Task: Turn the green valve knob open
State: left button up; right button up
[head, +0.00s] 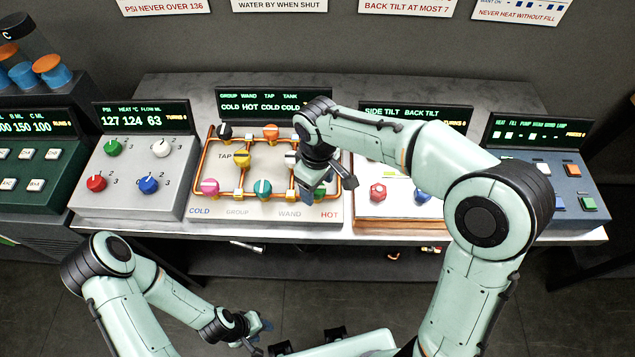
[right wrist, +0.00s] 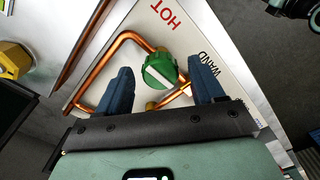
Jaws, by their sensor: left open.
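The green valve knob (right wrist: 160,70) has a white bar across its top and sits on a copper pipe near the HOT label. My right gripper (head: 312,190) is over the right part of the valve panel (head: 213,205). In the right wrist view its two blue fingers (right wrist: 163,86) are open, one on each side of the knob, with a visible gap on both sides. In the head view the gripper mostly hides this knob. My left gripper (head: 262,330) is open and empty, low in front of the bench.
Other valve knobs share the copper pipes: pink (head: 210,187), teal (head: 262,189), yellow (head: 242,157), orange (head: 271,131) and black (head: 224,132). A grey dial box (head: 135,178) stands to the left. A white tilt panel with a red knob (head: 377,194) stands to the right.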

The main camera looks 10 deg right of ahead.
jog(key=shift+r, duration=0.1)
pick_arm(q)
jog(key=w+r+p, duration=0.2)
jog(key=shift+w+r, duration=0.2)
jog(key=shift+r, duration=0.15)
pick_arm(e)
notch_tip(320, 180, up, 13)
pick_arm(q)
jog(key=shift+s, duration=0.1)
dwell(0.4)
